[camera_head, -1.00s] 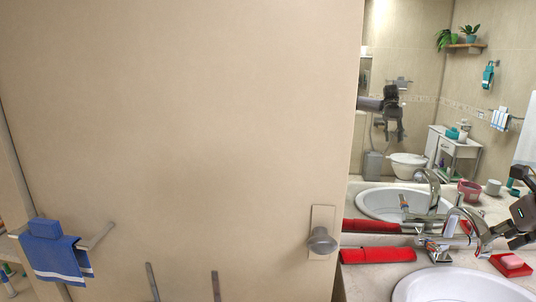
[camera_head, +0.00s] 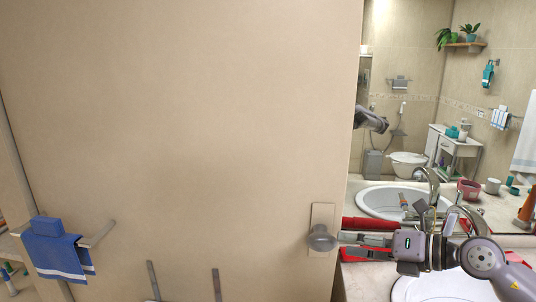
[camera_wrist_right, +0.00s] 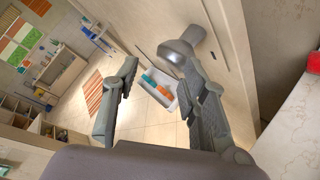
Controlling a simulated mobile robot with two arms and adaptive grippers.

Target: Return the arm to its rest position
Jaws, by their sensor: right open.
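My right gripper (camera_head: 342,244) reaches in from the right in the head view, over the counter and sink, with its fingers pointing left close to the door knob (camera_head: 321,239). In the right wrist view the gripper (camera_wrist_right: 160,70) is open, with nothing between its fingers. There the knob (camera_wrist_right: 181,53) shows beyond and beside the right finger; I cannot tell whether they touch. My left gripper is not in view.
The beige door (camera_head: 180,120) fills the left and middle. A red item (camera_head: 368,223) lies by the sink (camera_head: 445,288), partly behind my arm. A blue towel (camera_head: 62,257) hangs at lower left. The mirror (camera_head: 420,95) is behind the counter.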

